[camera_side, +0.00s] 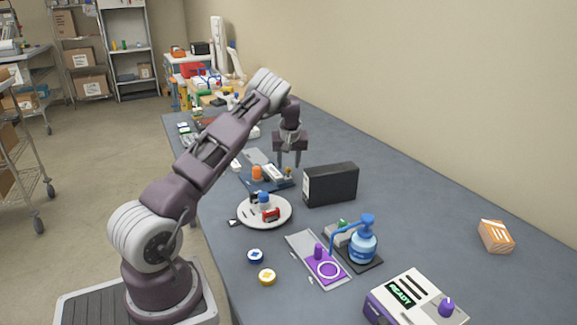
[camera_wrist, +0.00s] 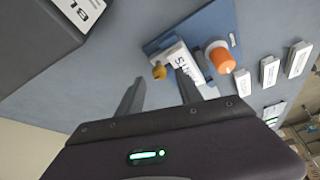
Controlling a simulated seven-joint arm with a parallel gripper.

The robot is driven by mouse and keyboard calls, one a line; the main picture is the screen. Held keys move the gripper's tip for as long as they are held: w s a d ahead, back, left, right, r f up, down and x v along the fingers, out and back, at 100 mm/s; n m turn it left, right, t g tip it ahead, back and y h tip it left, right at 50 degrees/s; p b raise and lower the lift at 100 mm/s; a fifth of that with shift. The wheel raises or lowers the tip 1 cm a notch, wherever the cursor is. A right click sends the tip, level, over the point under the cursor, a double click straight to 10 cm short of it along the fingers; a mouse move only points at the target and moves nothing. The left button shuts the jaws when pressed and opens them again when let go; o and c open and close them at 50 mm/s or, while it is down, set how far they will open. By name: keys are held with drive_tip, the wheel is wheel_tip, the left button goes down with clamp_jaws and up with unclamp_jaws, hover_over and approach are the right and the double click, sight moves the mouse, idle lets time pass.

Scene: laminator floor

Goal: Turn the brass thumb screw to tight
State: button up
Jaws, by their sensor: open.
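The brass thumb screw (camera_wrist: 159,71) sits at the end of a white block with printed lettering (camera_wrist: 184,61) on a blue base plate (camera_wrist: 215,22). In the side view the screw (camera_side: 288,172) shows small, just under my fingertips. My gripper (camera_side: 289,166) points down over it with its jaws open and empty. In the wrist view my gripper (camera_wrist: 158,77) has its two fingers apart, with the screw between and slightly beyond their tips. I cannot tell whether either finger touches the screw. No tightness mark is readable.
An orange knob (camera_wrist: 222,60) stands beside the white block on the same plate. A tall black box (camera_side: 330,184) stands close to the right of my gripper. A round white tray (camera_side: 246,219) with small parts is nearer the camera.

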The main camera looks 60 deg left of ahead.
drive_tip(key=shift+x, duration=0.9)
drive_tip(key=shift+c, duration=0.3)
clamp_jaws()
